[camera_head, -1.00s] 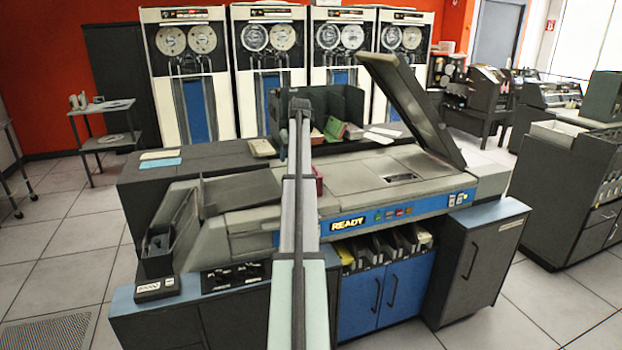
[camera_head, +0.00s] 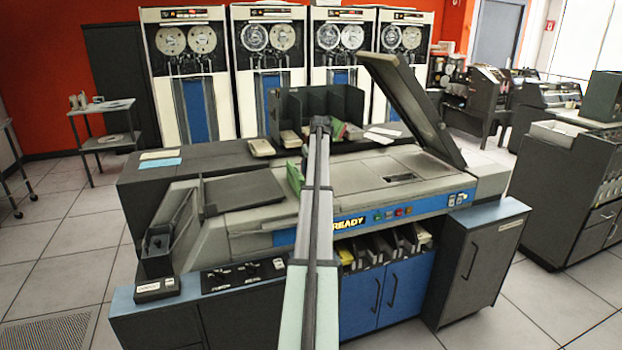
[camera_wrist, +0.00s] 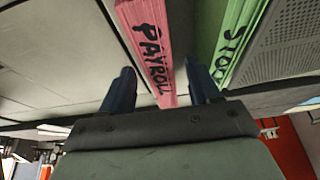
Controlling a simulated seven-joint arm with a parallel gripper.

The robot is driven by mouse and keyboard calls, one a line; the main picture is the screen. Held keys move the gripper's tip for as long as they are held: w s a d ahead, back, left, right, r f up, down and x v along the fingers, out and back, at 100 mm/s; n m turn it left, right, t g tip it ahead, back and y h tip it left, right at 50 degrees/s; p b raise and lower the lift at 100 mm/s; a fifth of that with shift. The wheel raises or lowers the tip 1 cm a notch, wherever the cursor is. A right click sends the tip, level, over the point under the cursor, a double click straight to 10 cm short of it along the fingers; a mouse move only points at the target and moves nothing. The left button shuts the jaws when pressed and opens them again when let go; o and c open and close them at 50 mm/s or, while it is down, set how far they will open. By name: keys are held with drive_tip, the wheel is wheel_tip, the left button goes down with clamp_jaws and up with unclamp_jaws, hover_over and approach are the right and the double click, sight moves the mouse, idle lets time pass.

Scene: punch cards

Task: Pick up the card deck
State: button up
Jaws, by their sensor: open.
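A pink card deck marked PAYROLL (camera_wrist: 146,45) stands between the two dark fingers of my gripper (camera_wrist: 161,80) in the wrist view. The fingers are open, with a gap on each side of the deck; I cannot tell how deep it sits between them. A green deck (camera_wrist: 222,42) with partly cut-off lettering is just right of the pink one. In the head view the green deck (camera_head: 295,177) stands on the card machine (camera_head: 250,218), left of my arm. My arm hides the pink deck and my gripper there.
A raised dark lid (camera_head: 412,100) stands at the machine's right. Dark upright dividers (camera_head: 290,105) stand behind, with more card decks (camera_head: 261,147) near them. A flat dark tray (camera_head: 243,188) is at the left. The machine's top right of my arm is mostly clear.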

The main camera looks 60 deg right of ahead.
drive_tip(key=shift+w+x, duration=0.1)
drive_tip(key=shift+x, duration=1.3)
drive_tip(key=shift+w+x, duration=0.15)
drive_tip(key=shift+x, duration=1.3)
drive_tip(key=shift+d+r, duration=0.1)
drive_tip(key=shift+d, duration=0.05)
clamp_jaws()
